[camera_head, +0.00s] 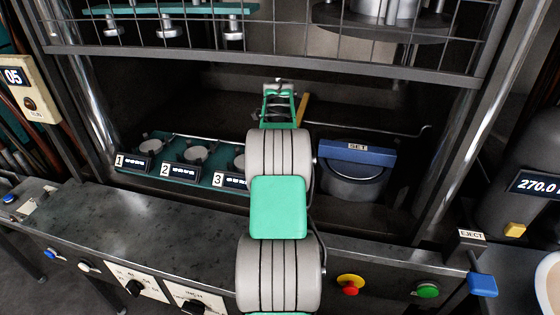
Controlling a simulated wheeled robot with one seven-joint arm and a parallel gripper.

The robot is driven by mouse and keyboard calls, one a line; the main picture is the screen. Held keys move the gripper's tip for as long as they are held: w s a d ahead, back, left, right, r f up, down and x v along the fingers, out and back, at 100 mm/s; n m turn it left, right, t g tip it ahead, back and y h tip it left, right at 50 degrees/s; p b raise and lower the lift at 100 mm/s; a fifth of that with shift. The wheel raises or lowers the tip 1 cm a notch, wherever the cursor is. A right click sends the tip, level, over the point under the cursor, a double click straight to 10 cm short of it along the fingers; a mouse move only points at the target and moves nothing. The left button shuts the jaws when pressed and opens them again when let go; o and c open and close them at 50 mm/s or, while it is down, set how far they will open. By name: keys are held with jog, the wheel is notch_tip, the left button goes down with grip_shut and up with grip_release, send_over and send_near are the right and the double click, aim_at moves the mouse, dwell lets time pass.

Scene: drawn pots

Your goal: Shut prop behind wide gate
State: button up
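The wide gate (290,52) is a dark-framed wire-mesh panel, raised across the top of the bay so that the opening below it is clear. My arm reaches from the bottom middle through this opening. My gripper (279,95), with green parts, is inside the bay near the back. It is small and seen from behind, so I cannot tell whether it holds anything. A thin yellow-orange piece (303,109) stands just right of it; I cannot tell whether they touch. I cannot tell for certain which thing is the prop.
A teal tray (130,169) with round pieces and labels 1, 2 and 3 lies left inside the bay. A dark round pot (352,184) with a blue SET bar (358,152) stands right. Metal posts flank the opening. Red and green buttons (428,290) and a blue EJECT lever (482,285) are in front.

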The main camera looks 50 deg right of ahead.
grip_shut()
dwell(1.2)
